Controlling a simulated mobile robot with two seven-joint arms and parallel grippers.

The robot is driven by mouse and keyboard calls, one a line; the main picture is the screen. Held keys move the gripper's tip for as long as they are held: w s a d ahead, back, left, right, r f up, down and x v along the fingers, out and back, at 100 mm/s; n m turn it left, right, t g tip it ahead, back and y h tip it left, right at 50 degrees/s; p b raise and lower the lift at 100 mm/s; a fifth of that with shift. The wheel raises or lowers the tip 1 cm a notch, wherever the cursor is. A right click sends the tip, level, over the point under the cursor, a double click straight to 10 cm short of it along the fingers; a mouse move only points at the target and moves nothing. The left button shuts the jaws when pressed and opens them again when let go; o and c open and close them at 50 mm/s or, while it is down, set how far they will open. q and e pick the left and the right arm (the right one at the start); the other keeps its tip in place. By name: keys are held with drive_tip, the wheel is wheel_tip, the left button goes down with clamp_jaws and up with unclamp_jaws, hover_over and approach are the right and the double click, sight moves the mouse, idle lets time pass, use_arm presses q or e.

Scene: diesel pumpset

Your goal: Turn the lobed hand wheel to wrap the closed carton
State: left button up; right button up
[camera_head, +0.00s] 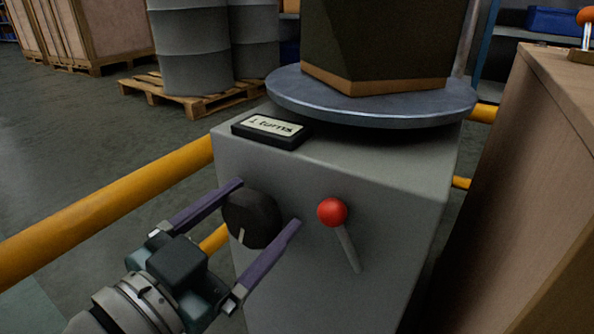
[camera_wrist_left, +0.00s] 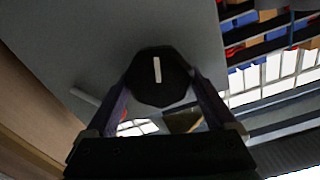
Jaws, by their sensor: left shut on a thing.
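The lobed hand wheel (camera_head: 252,220) is a black knob with a white mark, on the front of a grey machine housing (camera_head: 300,280). In the head view the white mark points down. My left gripper (camera_head: 270,203) is shut on the wheel, with one purple finger on each side. The left wrist view also shows the wheel (camera_wrist_left: 159,78) between the fingers. The carton (camera_head: 385,45) stands on a round grey turntable (camera_head: 370,105). It looks dark over most of its side, with a brown strip at the bottom; its top is out of frame. My right gripper is not in view.
A red-knobbed lever (camera_head: 332,212) sits right of the wheel. A small sign (camera_head: 270,127) reading "1 turns" lies on the housing. Yellow rails (camera_head: 110,210) run beside it. A wooden box (camera_head: 530,170) stands close on the right; drums on a pallet (camera_head: 180,98) stand behind.

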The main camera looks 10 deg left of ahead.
use_arm(q)
drive_tip(key=shift+c, duration=0.3)
drive_tip(key=shift+m, duration=0.4)
drive_tip(key=shift+m+p, duration=0.4)
drive_tip(key=shift+m, duration=0.5)
drive_tip(key=m, duration=0.3)
drive_tip(key=shift+d+f+m, duration=0.15)
drive_tip(key=shift+m, duration=0.25)
drive_tip(key=m, duration=0.3)
drive_tip(key=shift+s+f, duration=0.1)
drive_tip(key=shift+f, duration=0.05)
drive_tip(key=shift+m, duration=1.7)
